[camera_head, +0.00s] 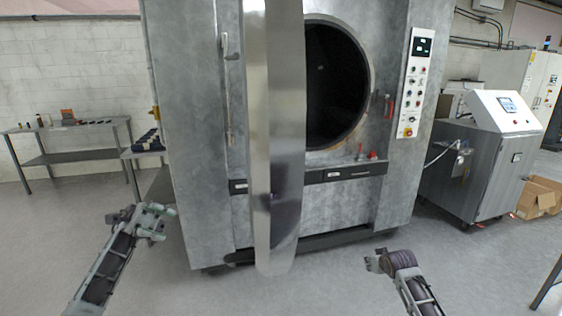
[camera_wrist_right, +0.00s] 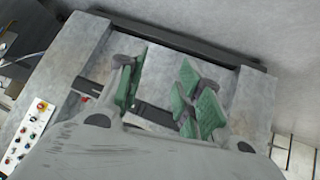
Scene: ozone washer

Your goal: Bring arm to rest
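The large grey steel washer (camera_head: 345,195) stands in front of me in the head view. Its door (camera_head: 275,130) is swung open and seen nearly edge-on, and the round drum opening (camera_head: 335,85) is dark inside. My left gripper (camera_head: 160,221) is in front of the washer's lower left side, open and empty. My right gripper (camera_head: 373,262) is low in front of the washer's right side, small and partly hidden by its own wrist in the head view. In the right wrist view its green finger pads (camera_wrist_right: 165,95) are apart with nothing between them.
A control panel (camera_head: 415,80) is on the washer's right front. A metal cabinet with a screen (camera_head: 490,160) and cardboard boxes (camera_head: 540,197) stand at the right. A table (camera_head: 70,158) with small items stands at the left. The floor (camera_head: 220,293) between my arms is clear.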

